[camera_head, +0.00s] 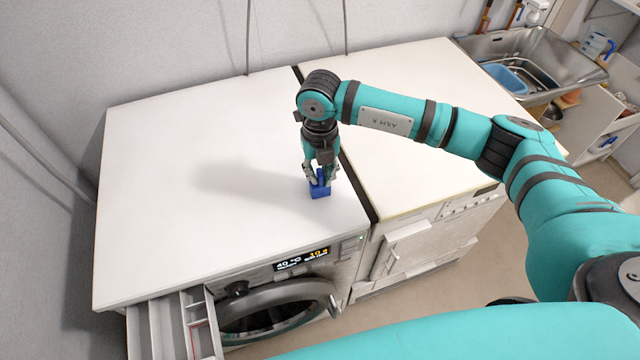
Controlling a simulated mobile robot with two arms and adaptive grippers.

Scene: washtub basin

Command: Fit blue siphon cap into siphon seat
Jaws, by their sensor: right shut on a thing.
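The blue siphon cap (320,191) is between the fingers of my right gripper (320,177), which is shut on it and points down. The cap is over the white top of the washing machine, near its front right corner; I cannot tell whether it touches the top. The washing machine's detergent drawer (160,318) is pulled out at the lower left, with several compartments. The siphon seat cannot be made out in it. The gripper is to the right of the drawer and farther back. My left gripper is not in view.
The washing machine's white top (170,170) is otherwise bare. A second white-topped appliance (420,75) stands to its right across a narrow dark gap. A metal sink (545,60) with a blue basin (505,78) is at the upper right. A wall runs behind.

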